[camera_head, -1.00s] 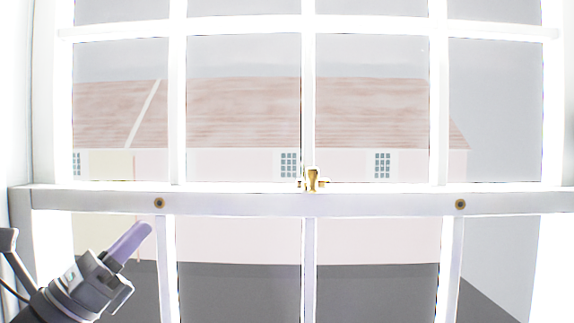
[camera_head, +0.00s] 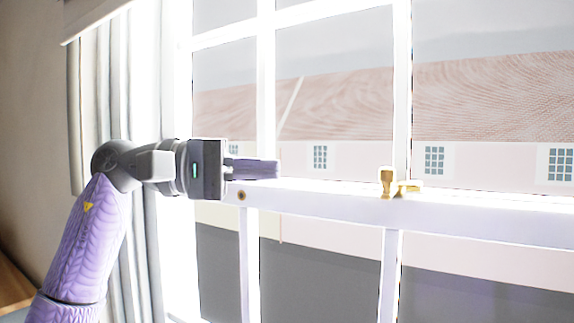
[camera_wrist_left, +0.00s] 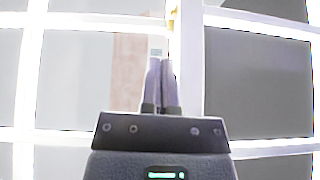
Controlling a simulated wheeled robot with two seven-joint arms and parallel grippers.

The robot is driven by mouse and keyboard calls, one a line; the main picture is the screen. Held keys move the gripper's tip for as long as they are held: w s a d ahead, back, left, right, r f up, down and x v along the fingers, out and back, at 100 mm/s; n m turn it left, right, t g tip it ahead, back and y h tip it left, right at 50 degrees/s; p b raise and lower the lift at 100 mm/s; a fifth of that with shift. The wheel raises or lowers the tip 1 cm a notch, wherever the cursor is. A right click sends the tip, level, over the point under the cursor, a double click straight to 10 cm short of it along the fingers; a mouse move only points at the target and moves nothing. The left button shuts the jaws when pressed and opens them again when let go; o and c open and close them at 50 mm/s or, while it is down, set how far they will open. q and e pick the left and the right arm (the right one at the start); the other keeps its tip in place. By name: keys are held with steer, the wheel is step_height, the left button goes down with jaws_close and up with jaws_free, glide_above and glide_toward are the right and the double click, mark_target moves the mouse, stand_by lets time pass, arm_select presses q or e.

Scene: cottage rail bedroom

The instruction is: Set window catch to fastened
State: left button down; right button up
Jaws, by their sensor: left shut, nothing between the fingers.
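The brass window catch (camera_head: 398,184) sits on the white meeting rail (camera_head: 330,204) of the sash window, at its middle bar. It has an upright piece on the left and a low piece pointing right. My left gripper (camera_head: 277,169) is shut and empty, level just above the rail, to the left of the catch and apart from it. In the left wrist view the shut fingers (camera_wrist_left: 160,62) point along the rail, and a small gold bit of the catch (camera_wrist_left: 171,12) shows at the top, ahead of the tips. My right gripper is not in view.
A brass screw (camera_head: 241,196) is set in the rail below my left gripper. A grey curtain (camera_head: 142,250) hangs at the left behind my arm. White glazing bars (camera_head: 402,90) rise from the rail. The space in front of the window is clear.

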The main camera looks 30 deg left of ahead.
mark_target(392, 181)
arm_select(q)
steer(key=s+d+p+x, duration=0.1)
steer(key=s+p+x, duration=0.1)
steer(key=x, duration=0.8)
steer(key=shift+d+p, duration=0.3)
steer(key=shift+p, duration=0.4)
